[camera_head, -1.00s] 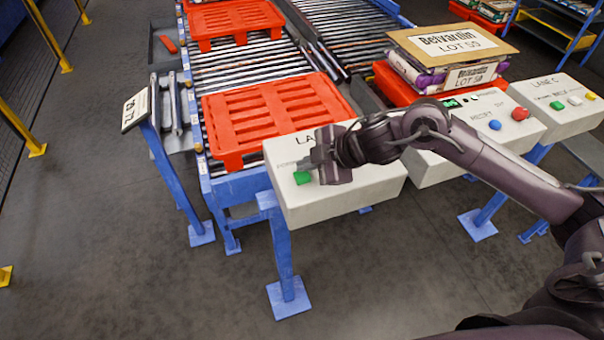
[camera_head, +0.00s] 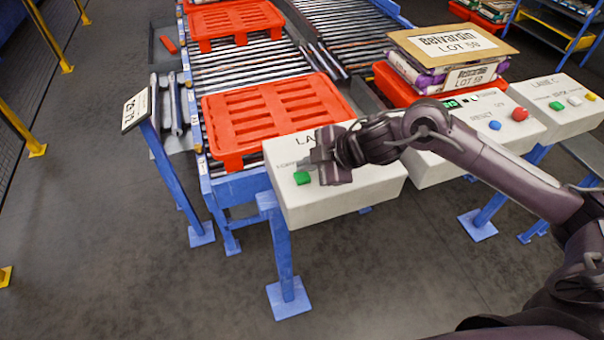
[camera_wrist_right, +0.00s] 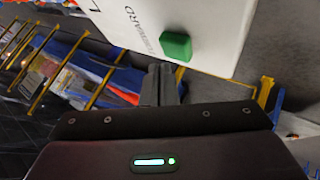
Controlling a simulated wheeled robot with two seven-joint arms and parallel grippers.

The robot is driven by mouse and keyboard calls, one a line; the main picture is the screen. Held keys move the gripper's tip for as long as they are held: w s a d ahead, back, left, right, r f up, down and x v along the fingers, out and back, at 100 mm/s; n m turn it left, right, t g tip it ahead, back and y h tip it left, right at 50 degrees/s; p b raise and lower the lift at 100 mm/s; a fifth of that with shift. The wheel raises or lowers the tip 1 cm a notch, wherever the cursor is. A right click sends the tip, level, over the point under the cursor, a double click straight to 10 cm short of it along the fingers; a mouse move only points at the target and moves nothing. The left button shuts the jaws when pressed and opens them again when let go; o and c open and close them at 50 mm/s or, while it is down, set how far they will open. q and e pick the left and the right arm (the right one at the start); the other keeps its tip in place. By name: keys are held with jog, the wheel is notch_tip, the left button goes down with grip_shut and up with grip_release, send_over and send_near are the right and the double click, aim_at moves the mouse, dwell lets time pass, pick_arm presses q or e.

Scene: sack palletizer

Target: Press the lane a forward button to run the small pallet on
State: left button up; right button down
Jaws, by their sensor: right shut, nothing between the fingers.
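The lane A control box (camera_head: 360,197) is a white box on a blue post. Its green forward button (camera_head: 302,178) sits near the left end of the top face. My right gripper (camera_head: 318,160) is over the box, just up and right of the green button in the head view. In the right wrist view, the shut fingers (camera_wrist_right: 160,84) are close to the green button (camera_wrist_right: 176,46), with a small gap in the picture; contact cannot be told. The small red pallet (camera_head: 270,112) lies on the roller lane behind the box. The rest of the box's label and buttons are hidden by my arm. My left gripper is out of view.
A second red pallet (camera_head: 234,22) lies farther up the lane. To the right stand a box with blue and red buttons (camera_head: 470,145) and the lane C box (camera_head: 555,105). Stacked sacks (camera_head: 445,75) sit behind them. A sign on a blue post (camera_head: 136,108) stands left.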

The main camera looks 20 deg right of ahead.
jog(key=shift+f, duration=0.15)
dwell(0.4)
jog(key=shift+f, duration=0.3)
